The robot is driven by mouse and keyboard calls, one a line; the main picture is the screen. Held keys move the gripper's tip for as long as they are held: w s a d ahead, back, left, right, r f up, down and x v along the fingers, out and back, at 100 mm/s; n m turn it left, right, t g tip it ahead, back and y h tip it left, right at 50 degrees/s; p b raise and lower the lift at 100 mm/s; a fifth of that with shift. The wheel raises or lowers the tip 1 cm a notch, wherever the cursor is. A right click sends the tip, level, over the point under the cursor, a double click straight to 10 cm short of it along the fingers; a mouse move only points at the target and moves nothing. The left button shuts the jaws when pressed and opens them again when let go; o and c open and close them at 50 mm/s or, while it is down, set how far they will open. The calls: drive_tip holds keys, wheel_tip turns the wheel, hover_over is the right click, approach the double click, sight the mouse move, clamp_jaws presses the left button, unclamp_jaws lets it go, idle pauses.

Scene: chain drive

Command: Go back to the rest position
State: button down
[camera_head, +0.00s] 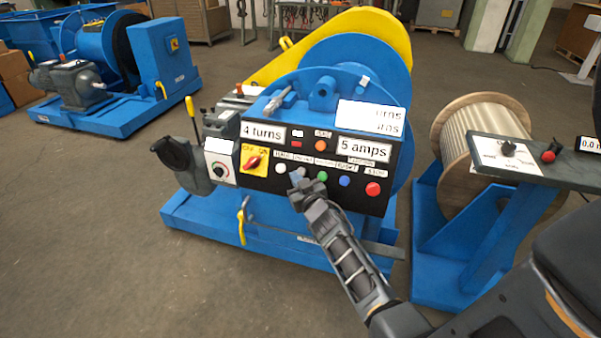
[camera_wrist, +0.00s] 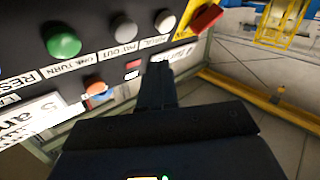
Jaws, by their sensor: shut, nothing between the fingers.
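My gripper (camera_head: 298,179) is in front of the black control panel (camera_head: 262,178) of the blue winch machine. Its fingers are shut with nothing between them. In the head view the fingertips overlap the button row, between the white button (camera_head: 280,168) and the green button (camera_head: 322,177). In the wrist view my gripper (camera_wrist: 158,76) points along the panel face, below the grey button (camera_wrist: 124,28) and the green button (camera_wrist: 62,41). I cannot tell whether the fingertips touch the panel.
A wooden drum (camera_head: 497,130) on a blue stand is at the right, beside a small control desk (camera_head: 545,152). A yellow-handled lever (camera_head: 192,110) stands left of the panel. Another blue machine (camera_head: 120,75) is at the back left. The floor at the front left is clear.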

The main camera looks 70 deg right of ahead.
drive_tip(key=shift+a+r, duration=0.35)
drive_tip(key=shift+a, duration=0.35)
drive_tip(key=s+a+n+t+y, duration=0.1)
drive_tip(key=s+a+n+y, duration=0.3)
drive_tip(key=a, duration=1)
drive_tip(key=s+a+m+t+y, duration=0.15)
drive_tip(key=s+a, duration=0.45)
drive_tip(key=a, duration=0.8)
drive_tip(key=s+a+r+n+y, duration=0.4)
drive_tip(key=s+a+r+y, duration=0.3)
drive_tip(key=s+a+r, duration=0.6)
drive_tip(key=r+v, duration=0.1)
drive_tip(key=v, duration=0.3)
drive_tip(key=shift+s+a, duration=0.15)
drive_tip(key=shift+s, duration=0.05)
drive_tip(key=shift+n, duration=0.25)
